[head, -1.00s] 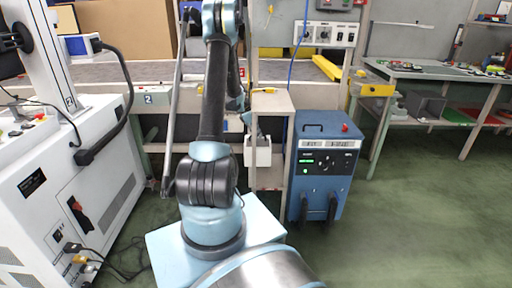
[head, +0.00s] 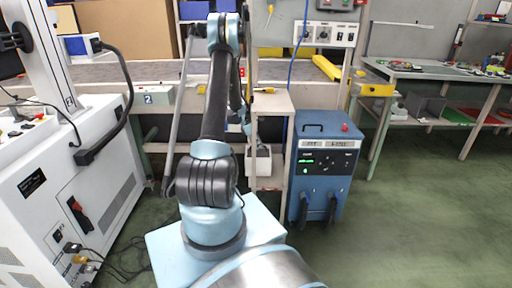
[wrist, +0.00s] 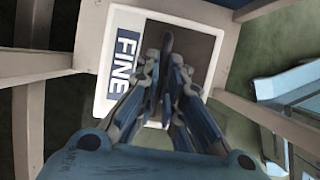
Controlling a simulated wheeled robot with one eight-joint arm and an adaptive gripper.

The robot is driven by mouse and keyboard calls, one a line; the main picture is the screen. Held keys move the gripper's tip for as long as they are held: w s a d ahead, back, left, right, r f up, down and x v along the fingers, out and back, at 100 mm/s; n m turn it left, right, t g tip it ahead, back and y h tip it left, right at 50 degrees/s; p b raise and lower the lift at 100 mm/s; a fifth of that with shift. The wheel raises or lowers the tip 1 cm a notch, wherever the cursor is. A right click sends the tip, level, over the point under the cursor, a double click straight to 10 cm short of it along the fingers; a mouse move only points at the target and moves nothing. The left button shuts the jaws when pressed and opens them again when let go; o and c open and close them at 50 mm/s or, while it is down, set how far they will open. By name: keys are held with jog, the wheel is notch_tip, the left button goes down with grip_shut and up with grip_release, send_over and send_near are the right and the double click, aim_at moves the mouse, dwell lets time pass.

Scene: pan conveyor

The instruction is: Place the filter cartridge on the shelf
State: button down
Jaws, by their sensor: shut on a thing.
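The filter cartridge is a white box (head: 261,166) inside the beige shelf stand, beside my arm in the head view. In the wrist view its white top (wrist: 103,92) bears a "FINE" label and a dark brown area. My gripper (wrist: 167,62) is shut on a dark upright part, seemingly a handle, at the middle of the cartridge's top. In the head view my gripper (head: 249,130) is partly hidden by my arm and the stand. The shelf (head: 270,184) is the low board of the stand. I cannot tell whether the cartridge touches it.
The stand's posts (head: 287,150) and top board (head: 270,103) closely frame the cartridge. A blue machine (head: 325,160) stands right of the stand. A conveyor (head: 130,72) runs behind. A white cabinet (head: 70,180) is at left. Green floor at right is clear.

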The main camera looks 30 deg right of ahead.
jog(key=c, duration=1.7)
grip_release()
jog(key=shift+v, duration=3.7)
